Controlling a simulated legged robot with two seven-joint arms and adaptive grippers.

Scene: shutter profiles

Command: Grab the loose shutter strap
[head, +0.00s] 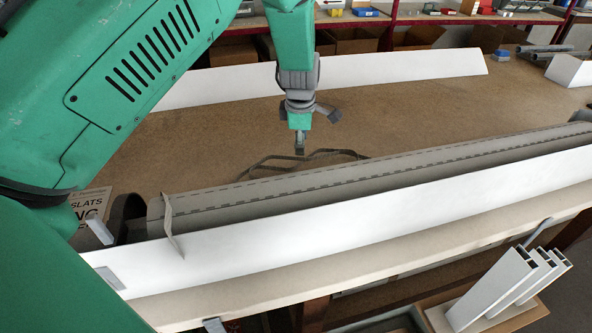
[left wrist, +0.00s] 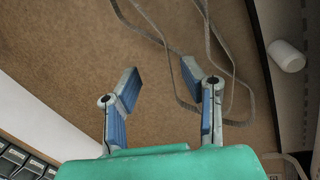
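The loose strap (head: 300,157) is a thin dark grey band lying in loops on the brown worktop, just behind the rolled grey shutter (head: 330,182). In the left wrist view the strap (left wrist: 209,45) runs from the top edge down past the right finger and loops beside it. My left gripper (head: 300,143) hangs above the strap, pointing down. Its fingers (left wrist: 160,78) are apart with nothing seen between them. The right fingertip overlaps the strap in the picture; I cannot tell whether they touch. My right gripper is not in view.
A long white profile (head: 350,222) lies in front of the shutter, with a short band (head: 172,228) over its left end. Another white profile (head: 400,69) lies behind. A white cylinder (left wrist: 287,55) stands out at right in the wrist view. Bare worktop (head: 420,115) lies right of the gripper.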

